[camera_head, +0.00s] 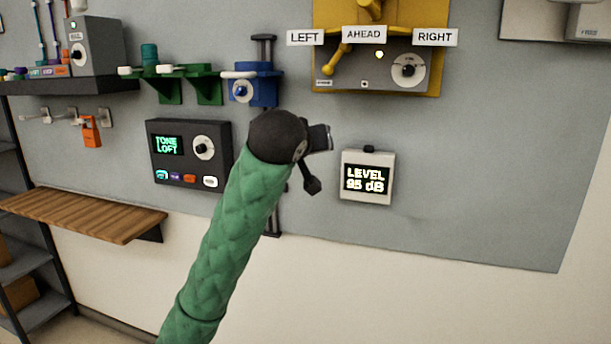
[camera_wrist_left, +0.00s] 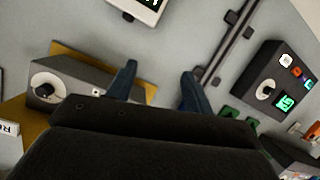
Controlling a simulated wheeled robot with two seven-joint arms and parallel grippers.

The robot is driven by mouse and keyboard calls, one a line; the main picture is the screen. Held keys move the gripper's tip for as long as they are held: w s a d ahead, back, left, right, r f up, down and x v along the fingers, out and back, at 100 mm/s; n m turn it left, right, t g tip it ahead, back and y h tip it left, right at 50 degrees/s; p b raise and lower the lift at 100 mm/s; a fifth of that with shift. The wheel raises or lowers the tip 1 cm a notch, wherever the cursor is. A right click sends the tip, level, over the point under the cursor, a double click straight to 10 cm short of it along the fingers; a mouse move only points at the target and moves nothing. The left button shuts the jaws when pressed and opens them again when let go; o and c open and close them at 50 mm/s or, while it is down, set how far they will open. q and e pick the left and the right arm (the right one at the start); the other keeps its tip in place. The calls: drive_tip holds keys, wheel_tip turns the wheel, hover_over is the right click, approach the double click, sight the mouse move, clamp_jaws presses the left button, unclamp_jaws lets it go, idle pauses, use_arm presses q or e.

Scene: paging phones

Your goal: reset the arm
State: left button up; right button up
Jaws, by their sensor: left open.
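My left arm (camera_head: 235,225), in a green sleeve with a black wrist, rises from the bottom of the head view in front of the wall panel. Its hand is turned toward the panel, between the dark TONE LOFT box and the small LEVEL meter, and its fingertips are hard to make out there. In the left wrist view the two blue-grey fingers of my left gripper (camera_wrist_left: 157,76) stand apart, with nothing between them. No contact with the panel shows. My right gripper is in neither view.
The LEVEL meter (camera_head: 367,177) reads 95 dB. The TONE LOFT box (camera_head: 175,173) is left of the hand. The yellow unit (camera_head: 437,75) with LEFT, AHEAD and RIGHT labels is above right. A blue bracket (camera_head: 262,88), wooden shelf (camera_head: 85,212) and orange tag (camera_head: 91,132) are further left.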

use_arm(q)
drive_tip(key=s+a+f+g+y, duration=0.1)
drive_tip(key=s+a+f+g, duration=0.2)
drive_tip(key=f, duration=1)
drive_tip(key=s+a+f, duration=0.4)
drive_tip(key=f, duration=0.9)
drive_tip(key=s+a+f+g+y, duration=0.1)
drive_tip(key=s+a+f+g, duration=0.2)
drive_tip(key=f, duration=1)
drive_tip(key=s+a+f+m+g+y, duration=0.1)
drive_tip(key=s+a+f, duration=0.3)
drive_tip(key=s+f, duration=0.55)
drive_tip(key=s+a+f+g+y, duration=0.15)
drive_tip(key=s+a+f, duration=0.4)
drive_tip(key=s, duration=0.65)
drive_tip(key=s+a+f+m+g, duration=0.1)
drive_tip(key=s+a+f+g, duration=0.15)
drive_tip(key=s+f, duration=0.65)
drive_tip(key=s+d+f, duration=0.1)
drive_tip(key=d+f, duration=0.1)
drive_tip(key=f, duration=1)
drive_tip(key=s+d+f+g, duration=0.1)
drive_tip(key=s+d+f, duration=0.1)
drive_tip(key=f, duration=1.1)
drive_tip(key=shift+s+d+h, duration=0.2)
drive_tip(key=shift+s+h, duration=0.05)
drive_tip(key=shift+h, duration=0.1)
drive_tip(key=shift+r, duration=0.1)
